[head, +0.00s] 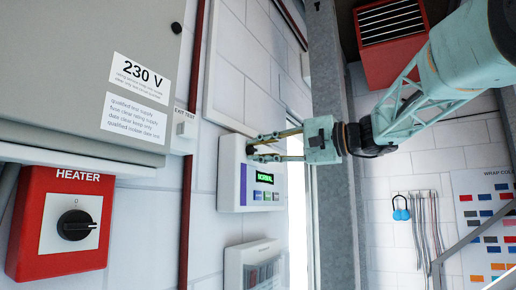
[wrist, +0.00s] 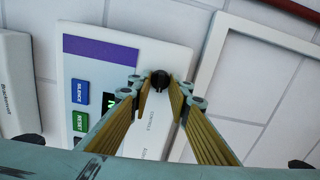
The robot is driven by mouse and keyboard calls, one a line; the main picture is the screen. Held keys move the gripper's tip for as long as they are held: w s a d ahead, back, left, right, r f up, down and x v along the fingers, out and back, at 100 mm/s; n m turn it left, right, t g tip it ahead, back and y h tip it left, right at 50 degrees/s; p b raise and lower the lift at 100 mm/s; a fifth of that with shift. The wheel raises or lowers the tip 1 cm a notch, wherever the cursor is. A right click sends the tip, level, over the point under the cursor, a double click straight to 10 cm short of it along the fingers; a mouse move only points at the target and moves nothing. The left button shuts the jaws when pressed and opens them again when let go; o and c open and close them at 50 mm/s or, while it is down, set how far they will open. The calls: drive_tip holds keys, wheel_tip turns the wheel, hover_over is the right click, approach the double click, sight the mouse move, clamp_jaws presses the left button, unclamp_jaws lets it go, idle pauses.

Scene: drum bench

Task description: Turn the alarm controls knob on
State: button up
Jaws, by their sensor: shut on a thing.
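The panel fills the middle of the wrist view (wrist: 150,60), with a purple strip and SILENCE and RESET buttons. Its small black controls knob (wrist: 160,79) sits between my fingertips. My gripper (head: 250,148) reaches the panel from the right and is shut on the knob.
A red HEATER box (head: 60,220) with a black rotary switch stands at the lower left, below a grey 230 V cabinet (head: 85,60). Another white box (head: 252,262) is below the panel. A grey steel post (head: 335,215) stands just right of the panel.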

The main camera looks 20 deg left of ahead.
drive_tip(key=shift+m, duration=0.4)
drive_tip(key=o, duration=0.9)
drive_tip(key=shift+c, duration=0.2)
drive_tip(key=shift+d, duration=0.1)
drive_tip(key=v, duration=1.1)
drive_tip(key=shift+d, duration=0.4)
